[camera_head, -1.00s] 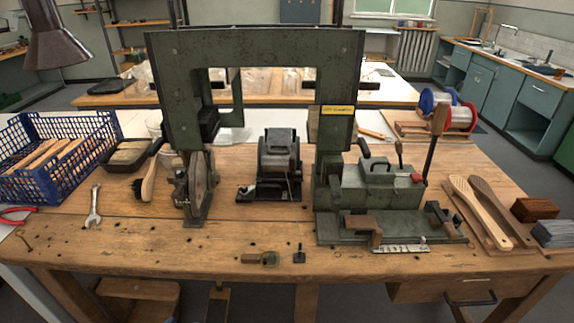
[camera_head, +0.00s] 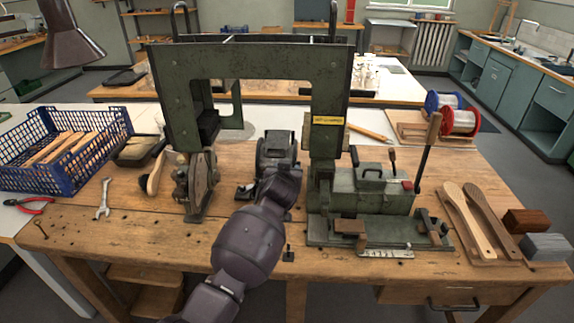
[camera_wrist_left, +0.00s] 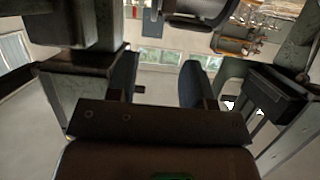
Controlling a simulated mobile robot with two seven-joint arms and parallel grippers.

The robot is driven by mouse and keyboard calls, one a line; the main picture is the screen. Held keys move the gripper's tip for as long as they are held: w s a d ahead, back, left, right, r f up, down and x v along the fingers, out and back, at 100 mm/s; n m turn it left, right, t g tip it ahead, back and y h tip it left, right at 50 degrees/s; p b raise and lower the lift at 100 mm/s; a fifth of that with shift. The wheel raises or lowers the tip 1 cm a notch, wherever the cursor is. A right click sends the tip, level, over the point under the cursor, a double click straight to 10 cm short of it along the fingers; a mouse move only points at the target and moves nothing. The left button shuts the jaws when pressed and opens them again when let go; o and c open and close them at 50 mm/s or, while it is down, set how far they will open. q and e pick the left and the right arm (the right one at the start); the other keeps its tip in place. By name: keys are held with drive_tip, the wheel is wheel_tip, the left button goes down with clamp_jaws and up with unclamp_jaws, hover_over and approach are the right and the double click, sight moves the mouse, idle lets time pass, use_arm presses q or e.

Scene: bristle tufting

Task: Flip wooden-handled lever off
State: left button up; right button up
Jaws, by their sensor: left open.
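The wooden-handled lever (camera_head: 430,138) stands on the right side of the green tufting machine (camera_head: 180,60). Its dark shaft rises almost upright, leaning slightly right, with the wooden grip on top. My left gripper (camera_head: 286,177) is over the middle of the machine, in front of the dark central unit (camera_head: 275,148) and left of the lever, well apart from it. Its fingers are hard to make out in the head view. In the left wrist view my left gripper (camera_wrist_left: 158,82) shows two spread fingers with nothing between them. The lever is not clear there. My right gripper is not in view.
The right green housing (camera_head: 372,188) with a red-tipped part (camera_head: 407,185) stands between my left gripper and the lever. Wooden paddles (camera_head: 470,220) and blocks (camera_head: 527,220) lie to the right. A blue crate (camera_head: 65,150) is at left. The bench front is mostly clear.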

use_arm(q)
drive_tip(key=shift+n+g, duration=0.3)
drive_tip(key=shift+n, duration=0.2)
drive_tip(key=b+x, duration=0.1)
drive_tip(key=x, duration=0.2)
drive_tip(key=f+b+x, duration=0.1)
drive_tip(key=b+x, duration=0.1)
drive_tip(key=x, duration=0.2)
drive_tip(key=a+b+x, duration=0.1)
drive_tip(key=x, duration=0.3)
drive_tip(key=shift+s+f, duration=0.25)
drive_tip(key=shift+f, duration=0.15)
drive_tip(key=shift+w+b, duration=0.15)
drive_tip(key=shift+b, duration=0.15)
drive_tip(key=shift+r, duration=0.1)
drive_tip(key=shift+c, duration=0.2)
drive_tip(key=c, duration=0.5)
clamp_jaws()
